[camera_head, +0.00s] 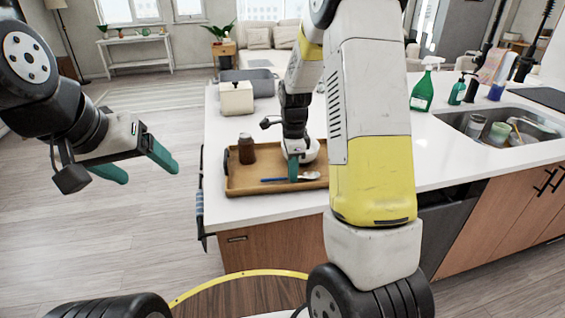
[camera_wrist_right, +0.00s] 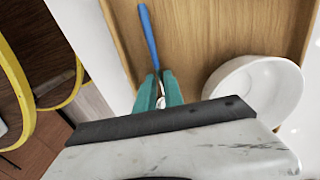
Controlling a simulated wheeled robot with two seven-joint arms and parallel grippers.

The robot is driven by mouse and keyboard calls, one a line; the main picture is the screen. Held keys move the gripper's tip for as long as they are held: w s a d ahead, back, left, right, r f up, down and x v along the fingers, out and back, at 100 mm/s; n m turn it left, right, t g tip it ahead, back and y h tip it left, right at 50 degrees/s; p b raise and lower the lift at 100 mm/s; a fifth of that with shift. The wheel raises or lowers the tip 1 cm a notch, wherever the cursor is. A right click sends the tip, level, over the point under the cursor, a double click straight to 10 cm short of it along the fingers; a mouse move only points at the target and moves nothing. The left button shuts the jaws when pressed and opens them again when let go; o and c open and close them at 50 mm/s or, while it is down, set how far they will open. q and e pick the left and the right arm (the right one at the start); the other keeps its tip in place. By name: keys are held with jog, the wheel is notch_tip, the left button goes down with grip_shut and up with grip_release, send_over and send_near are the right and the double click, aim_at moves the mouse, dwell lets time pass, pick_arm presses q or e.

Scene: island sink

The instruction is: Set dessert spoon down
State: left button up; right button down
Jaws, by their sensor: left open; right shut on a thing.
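The dessert spoon has a blue handle (camera_head: 272,180) and a metal bowl end (camera_head: 310,176). It is over the front part of the wooden tray (camera_head: 240,188); I cannot tell whether it touches the tray. My right gripper (camera_head: 293,176) is shut on the spoon, fingers pointing down. In the right wrist view, the blue handle (camera_wrist_right: 148,36) extends beyond the green fingertips (camera_wrist_right: 158,88), and part of the spoon is hidden by the gripper. My left gripper (camera_head: 142,172) is open and empty, off the counter at the left.
A white bowl (camera_wrist_right: 256,90) sits on the tray beside my right gripper. A brown bottle (camera_head: 246,150) stands at the tray's left. Behind are a white canister (camera_head: 236,98) and a grey bin (camera_head: 262,82). Spray bottle (camera_head: 422,92) and sink (camera_head: 490,125) are at right.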

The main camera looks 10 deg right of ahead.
jog(key=shift+f, duration=0.3)
jog(key=c, duration=1.5)
grip_release()
jog(key=shift+o, duration=0.2)
jog(key=s+r+n+t+y, duration=0.1)
jog(key=s+r+n, duration=0.2)
jog(key=r, duration=0.6)
jog(key=s+r+n+t, duration=0.1)
jog(key=s+r+n, duration=0.15)
jog(key=r, duration=0.65)
jog(key=s+a+r+n+t, duration=0.2)
jog(key=s+n, duration=0.5)
jog(key=s, duration=0.1)
jog(key=s+a+r+n+t+y, duration=0.1)
jog(key=s+r+n+t, duration=0.1)
jog(key=s+n, duration=0.5)
jog(key=shift+s+a+r, duration=0.2)
jog(key=shift+s+a, duration=0.15)
jog(key=shift+s, duration=0.75)
